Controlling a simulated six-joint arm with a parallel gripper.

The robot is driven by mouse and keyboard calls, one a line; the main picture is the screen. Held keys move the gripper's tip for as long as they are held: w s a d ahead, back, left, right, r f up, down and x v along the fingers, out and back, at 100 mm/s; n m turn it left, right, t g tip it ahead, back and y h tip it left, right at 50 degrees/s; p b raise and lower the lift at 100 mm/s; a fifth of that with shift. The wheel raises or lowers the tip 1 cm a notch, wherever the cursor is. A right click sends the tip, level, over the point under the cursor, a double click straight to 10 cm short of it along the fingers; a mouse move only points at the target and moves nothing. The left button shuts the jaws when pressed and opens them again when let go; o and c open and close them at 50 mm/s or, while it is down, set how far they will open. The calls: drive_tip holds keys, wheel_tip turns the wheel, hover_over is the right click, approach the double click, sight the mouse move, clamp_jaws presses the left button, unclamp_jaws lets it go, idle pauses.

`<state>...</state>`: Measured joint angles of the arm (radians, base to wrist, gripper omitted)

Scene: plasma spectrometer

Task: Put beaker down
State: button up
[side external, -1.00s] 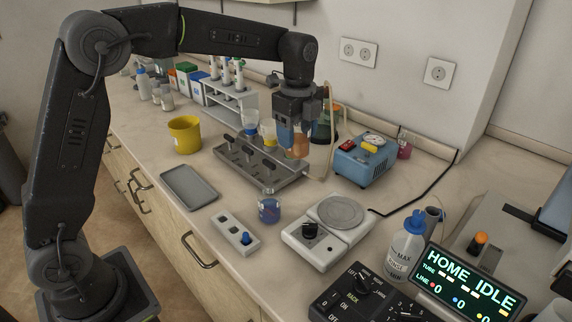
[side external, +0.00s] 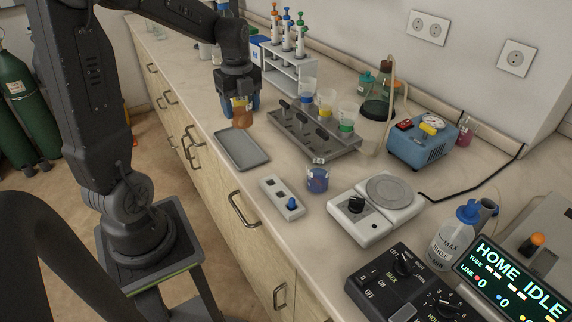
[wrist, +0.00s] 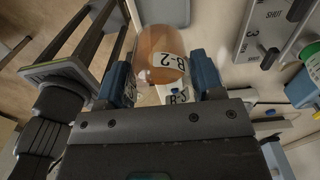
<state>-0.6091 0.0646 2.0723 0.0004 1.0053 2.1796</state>
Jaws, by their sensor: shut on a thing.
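My gripper (side external: 240,106) is shut on an amber beaker (side external: 243,120) and holds it by its sides. In the side view the beaker shows just above the far end of the grey tray (side external: 242,158); I cannot tell its exact height or whether it is over the tray. In the wrist view the amber beaker (wrist: 160,62) is between the two blue fingers and carries a white B-2 label. Part of the beaker is hidden by the gripper.
A rack (side external: 345,150) with several funnels stands right of the tray. The bench's front edge is close on the left.

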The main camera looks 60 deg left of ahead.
drive_tip(key=w+d+f, duration=0.4)
drive_tip(key=d, duration=0.1)
drive_tip(key=w+d+f, duration=0.2)
drive_tip(key=w+d, duration=0.1)
drive_tip(key=shift+w+d+f, duration=0.1)
drive_tip(key=shift+d+f, duration=0.1)
drive_tip(key=shift+f, duration=0.2)
drive_tip(key=shift+d+f, duration=0.1)
drive_tip(key=shift+f, duration=2)
drive_tip(key=shift+f, duration=0.1)
drive_tip(key=o, duration=1)
